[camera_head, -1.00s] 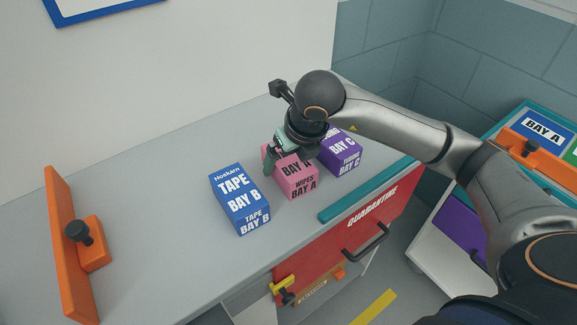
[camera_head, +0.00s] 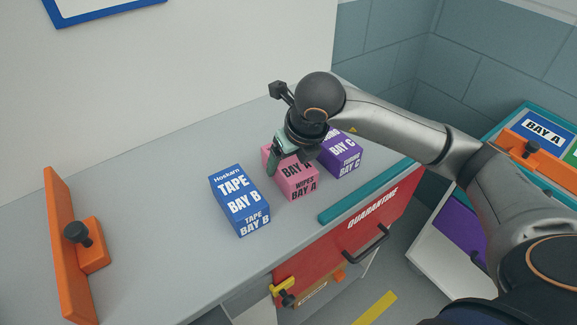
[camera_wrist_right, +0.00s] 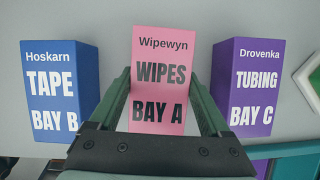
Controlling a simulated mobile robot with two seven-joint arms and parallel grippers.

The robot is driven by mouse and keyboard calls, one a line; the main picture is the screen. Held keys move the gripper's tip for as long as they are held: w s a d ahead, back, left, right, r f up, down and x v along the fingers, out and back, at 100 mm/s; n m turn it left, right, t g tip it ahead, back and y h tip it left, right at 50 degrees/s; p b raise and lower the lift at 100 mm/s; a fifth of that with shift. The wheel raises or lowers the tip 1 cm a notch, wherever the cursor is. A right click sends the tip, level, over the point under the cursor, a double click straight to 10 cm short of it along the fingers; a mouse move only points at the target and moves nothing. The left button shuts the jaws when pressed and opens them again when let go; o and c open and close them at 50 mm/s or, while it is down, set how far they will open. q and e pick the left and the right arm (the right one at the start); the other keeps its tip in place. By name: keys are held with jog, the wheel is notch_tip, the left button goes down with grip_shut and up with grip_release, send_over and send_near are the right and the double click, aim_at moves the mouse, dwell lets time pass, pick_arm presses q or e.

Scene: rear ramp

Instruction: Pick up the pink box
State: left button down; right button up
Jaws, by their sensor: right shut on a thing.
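The pink box (camera_head: 297,187), labelled wipes, bay A, stands on the grey counter (camera_head: 165,195) between a blue box and a purple box. My right gripper (camera_head: 286,163) reaches down over it from above and is shut on it. In the right wrist view the pink box (camera_wrist_right: 160,85) sits between the two green fingers (camera_wrist_right: 160,108). The upper part of the box is partly hidden by the gripper in the head view. I cannot tell any gap between box and counter. My left gripper is not in view.
The blue box (camera_head: 238,200) stands left of the pink one and the purple box (camera_head: 342,153) close on its right. A teal strip (camera_head: 365,190) runs along the counter's front edge above a red quarantine drawer (camera_head: 345,230). An orange stop (camera_head: 75,245) stands at left.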

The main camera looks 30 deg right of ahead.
jog(key=c, duration=0.4)
jog(key=shift+o, duration=0.2)
jog(key=shift+r+p, duration=0.35)
jog(key=shift+p, duration=0.2)
notch_tip(320, 180, up, 3)
jog(key=shift+w+b, duration=0.1)
jog(key=shift+b, duration=0.25)
jog(key=s+r, duration=0.1)
jog(key=r, duration=0.1)
jog(key=s+d+r, duration=0.1)
jog(key=s+r, duration=0.1)
jog(key=s+d+r, duration=0.1)
jog(key=s+r, duration=0.1)
jog(key=shift+r, duration=0.1)
jog(key=s+d+r, duration=0.3)
jog(key=s, duration=0.5)
jog(key=shift+d+r+b, duration=0.2)
jog(key=shift+r+b, duration=0.1)
jog(key=shift+b, duration=0.15)
